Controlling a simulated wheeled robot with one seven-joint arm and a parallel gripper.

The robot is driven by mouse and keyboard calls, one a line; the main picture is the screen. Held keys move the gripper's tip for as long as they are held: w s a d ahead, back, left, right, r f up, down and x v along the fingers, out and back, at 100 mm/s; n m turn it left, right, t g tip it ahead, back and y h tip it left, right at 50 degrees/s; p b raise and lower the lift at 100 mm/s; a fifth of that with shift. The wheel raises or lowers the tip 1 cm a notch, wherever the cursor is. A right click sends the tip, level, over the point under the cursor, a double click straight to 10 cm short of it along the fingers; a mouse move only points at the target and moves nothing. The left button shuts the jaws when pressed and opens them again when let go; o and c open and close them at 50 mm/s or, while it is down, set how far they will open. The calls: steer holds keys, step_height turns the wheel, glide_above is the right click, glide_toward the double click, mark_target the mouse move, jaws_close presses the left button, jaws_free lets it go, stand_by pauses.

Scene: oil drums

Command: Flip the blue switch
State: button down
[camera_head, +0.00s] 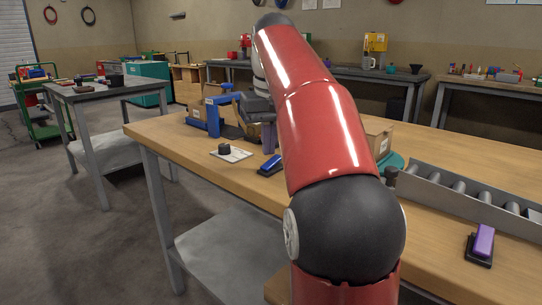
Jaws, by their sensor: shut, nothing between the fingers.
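The blue switch (271,164) sits on a black base near the front edge of the wooden workbench (170,135), just left of my red arm. My gripper (268,148) points down above and slightly behind the switch, partly behind my arm. Its fingers are shut with nothing between them. A small gap seems to show between the fingertips and the switch, but I cannot tell the exact distance. Which way the switch is tipped is too small to tell.
A white plate with a black knob (224,149) lies left of the switch. A blue clamp-like tool (210,115) and cardboard boxes stand behind. A purple switch (483,241) and a roller conveyor (460,190) are at the right. My arm hides the bench's middle.

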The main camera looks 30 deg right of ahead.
mark_target(269, 164)
steer(key=shift+r+p, duration=1.3)
steer(key=shift+r, duration=1.25)
steer(key=s+a+f+t, duration=0.1)
steer(key=s+a+f, duration=0.3)
steer(key=s+f, duration=0.2)
steer(key=s+a+f+n+t, duration=0.1)
steer(key=s+a+f, duration=0.4)
steer(key=f, duration=0.5)
steer(key=s+a+f+n+t, duration=0.1)
steer(key=s+a+f, duration=0.3)
steer(key=s+f, duration=0.4)
steer(key=shift+s+a+f+t, duration=0.25)
steer(key=shift+s+a+t, duration=0.15)
steer(key=shift+s, duration=0.1)
steer(key=shift+d, duration=0.1)
